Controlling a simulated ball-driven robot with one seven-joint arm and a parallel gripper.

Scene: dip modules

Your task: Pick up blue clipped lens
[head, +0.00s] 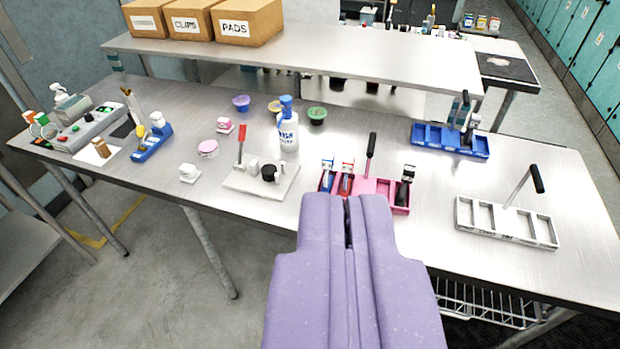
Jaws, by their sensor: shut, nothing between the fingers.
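A small item with a blue clip-like top (327,172), which looks like the blue clipped lens, stands at the left end of the pink rack (398,209) near the table's front edge. A similar red-topped item (347,178) stands just right of it. A black one (406,182) stands at the rack's right end. My purple gripper (348,203) is shut and empty. In the picture its tips lie just below the red-topped item and hide part of the rack's front. Whether the tips touch the rack cannot be told.
A white bottle with a blue cap (287,128) and a white board with a red lever (262,183) stand left of the rack. A blue rack (450,139) and a white rack (506,222) are to the right. A raised shelf (300,62) runs behind. Bare table lies between the racks.

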